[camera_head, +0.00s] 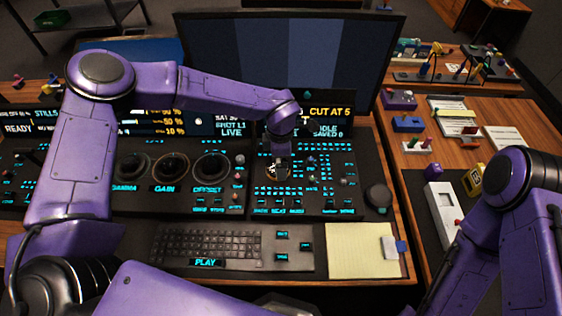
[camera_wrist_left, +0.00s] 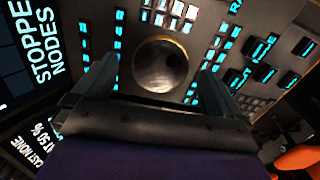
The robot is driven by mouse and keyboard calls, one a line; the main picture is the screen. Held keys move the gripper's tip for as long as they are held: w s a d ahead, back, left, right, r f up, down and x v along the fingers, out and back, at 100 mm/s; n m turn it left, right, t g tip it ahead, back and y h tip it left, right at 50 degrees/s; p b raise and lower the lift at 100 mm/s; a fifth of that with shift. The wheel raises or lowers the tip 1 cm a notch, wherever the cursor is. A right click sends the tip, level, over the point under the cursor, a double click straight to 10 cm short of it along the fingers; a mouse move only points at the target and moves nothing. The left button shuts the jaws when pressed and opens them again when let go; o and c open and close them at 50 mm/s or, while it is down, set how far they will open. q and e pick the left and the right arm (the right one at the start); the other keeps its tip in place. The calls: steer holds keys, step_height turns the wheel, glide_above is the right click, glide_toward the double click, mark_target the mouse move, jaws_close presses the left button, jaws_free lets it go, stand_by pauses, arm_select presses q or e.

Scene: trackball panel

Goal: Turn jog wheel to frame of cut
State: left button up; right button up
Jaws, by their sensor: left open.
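A round dark wheel, apparently the jog wheel (camera_wrist_left: 160,64), sits in the panel among lit cyan keys in the left wrist view. In the head view it is mostly hidden below my left gripper (camera_head: 281,150). In the left wrist view the fingers of my left gripper (camera_wrist_left: 157,80) are spread, one on each side of the wheel's near edge. I cannot tell whether they touch it.
Three trackballs stand left of the gripper, including the gain ball (camera_head: 170,168) and offset ball (camera_head: 211,167). A dark knob (camera_head: 378,197) is at the right. A keyboard (camera_head: 208,243) and yellow notepad (camera_head: 358,250) lie in front. A large monitor (camera_head: 340,60) rises behind.

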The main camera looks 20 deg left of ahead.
arm_select(q)
step_height(320, 180, up, 9)
steer(key=b, duration=0.1)
steer(key=shift+f, duration=0.15)
